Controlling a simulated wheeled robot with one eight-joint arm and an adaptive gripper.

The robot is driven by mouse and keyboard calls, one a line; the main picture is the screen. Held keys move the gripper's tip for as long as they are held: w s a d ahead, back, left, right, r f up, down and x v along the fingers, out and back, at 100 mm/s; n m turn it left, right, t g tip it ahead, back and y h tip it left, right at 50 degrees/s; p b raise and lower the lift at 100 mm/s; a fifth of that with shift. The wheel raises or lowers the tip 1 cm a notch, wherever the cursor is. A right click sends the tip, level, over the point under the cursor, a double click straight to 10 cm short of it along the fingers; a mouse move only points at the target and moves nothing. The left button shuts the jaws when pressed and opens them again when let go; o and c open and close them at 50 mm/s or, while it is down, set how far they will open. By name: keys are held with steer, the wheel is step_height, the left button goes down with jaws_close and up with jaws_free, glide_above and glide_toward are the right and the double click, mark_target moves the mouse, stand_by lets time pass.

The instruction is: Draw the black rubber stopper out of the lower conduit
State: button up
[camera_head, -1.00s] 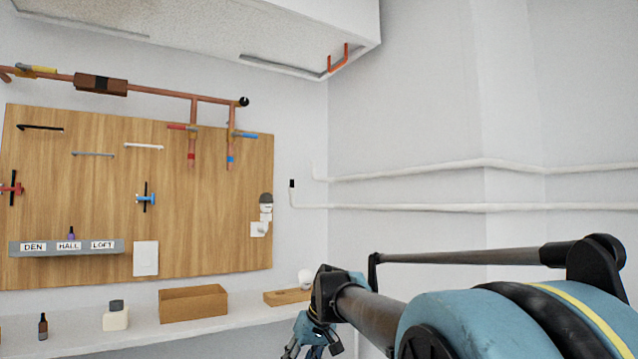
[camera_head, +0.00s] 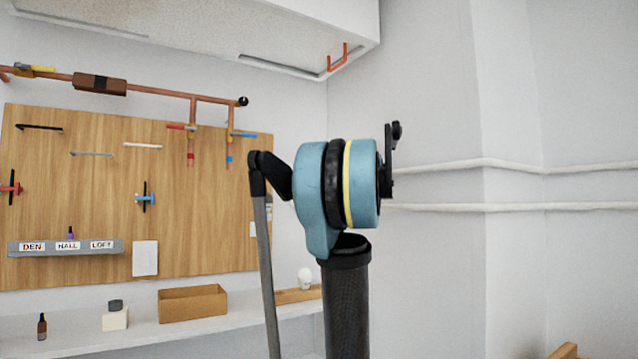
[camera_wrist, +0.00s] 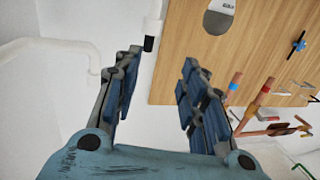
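The black stopper (camera_wrist: 149,43) sits in the end of the white lower conduit (camera_wrist: 154,22) in the wrist view. It appears between my open fingertips, nearer the left finger, with no visible contact. My gripper (camera_wrist: 161,60) holds nothing. In the head view the lower conduit (camera_head: 500,208) runs along the right wall. There, my arm covers its stoppered end, and my gripper does not show. How far the stopper lies beyond the fingertips I cannot tell.
The upper conduit (camera_wrist: 60,45) bends close to my left finger. The wooden board (camera_head: 100,215) carries copper pipes (camera_head: 165,93) and valves. Below it a shelf (camera_head: 240,330) holds a cardboard box (camera_head: 192,304). A ceiling unit (camera_head: 200,30) hangs above.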

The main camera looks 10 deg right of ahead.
steer(key=shift+t, duration=0.4)
steer(key=x, duration=0.5)
steer(key=d+r+x, duration=0.1)
steer(key=x, duration=0.5)
steer(key=w+x, duration=0.1)
steer(key=x, duration=0.5)
steer(key=shift+w+d+r, duration=0.15)
steer(key=shift+d+r, duration=0.05)
jaws_close()
